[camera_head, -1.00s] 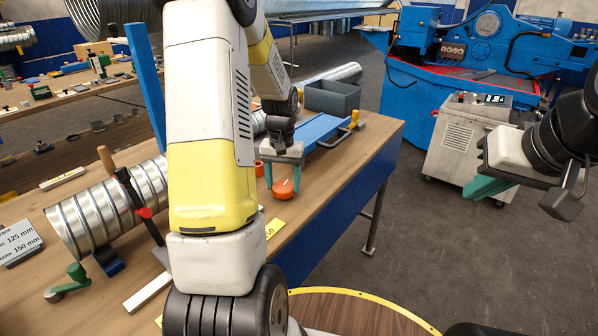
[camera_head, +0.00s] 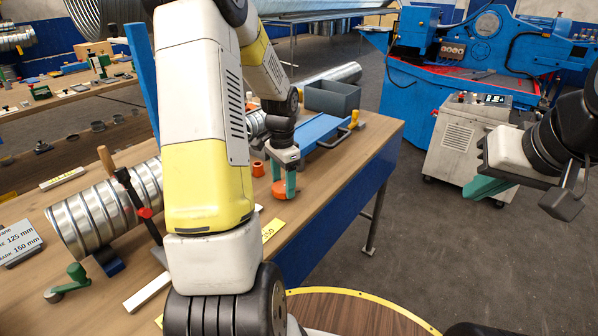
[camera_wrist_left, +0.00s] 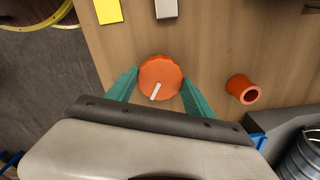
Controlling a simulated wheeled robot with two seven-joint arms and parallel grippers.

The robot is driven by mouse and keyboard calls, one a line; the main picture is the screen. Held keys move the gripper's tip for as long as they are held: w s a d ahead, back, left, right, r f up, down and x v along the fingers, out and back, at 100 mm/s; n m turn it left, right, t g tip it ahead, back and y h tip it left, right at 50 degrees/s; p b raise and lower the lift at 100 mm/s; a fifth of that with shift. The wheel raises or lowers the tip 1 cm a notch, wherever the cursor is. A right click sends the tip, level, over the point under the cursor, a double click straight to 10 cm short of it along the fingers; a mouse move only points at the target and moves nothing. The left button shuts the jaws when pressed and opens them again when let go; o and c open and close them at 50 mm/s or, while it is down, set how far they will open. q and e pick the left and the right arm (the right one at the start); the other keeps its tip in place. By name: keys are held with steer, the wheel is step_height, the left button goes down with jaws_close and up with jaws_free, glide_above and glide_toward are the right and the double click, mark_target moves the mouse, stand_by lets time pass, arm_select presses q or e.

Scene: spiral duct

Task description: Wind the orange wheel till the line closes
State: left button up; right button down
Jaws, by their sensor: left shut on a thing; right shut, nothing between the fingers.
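The orange wheel (camera_head: 284,191) sits at the bench's right-hand edge in the head view. In the left wrist view the wheel (camera_wrist_left: 160,78) is round with a scalloped rim and a white mark pointing toward the lower left. My left gripper (camera_head: 284,184) points down over the wheel and is shut on it, with its green fingers on either side of the rim. The line that the wheel works cannot be made out. My right gripper (camera_head: 488,187) is shut and empty, held out over the floor at the right.
An orange spool (camera_wrist_left: 243,90) stands close beside the wheel. A ribbed metal duct (camera_head: 92,218) lies on the wooden bench (camera_head: 318,190) at the left. A grey bin (camera_head: 332,98) and a blue plate (camera_head: 318,131) are behind my left gripper. A grey cabinet (camera_head: 462,150) stands at the right.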

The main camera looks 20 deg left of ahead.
mark_target(283, 186)
arm_select(q)
steer(key=shift+w+r+m, duration=0.1)
steer(key=shift+m, duration=0.3)
steer(key=o, duration=1.4)
steer(key=shift+c, duration=0.2)
step_height(283, 186, up, 8)
steer(key=shift+f, duration=0.15)
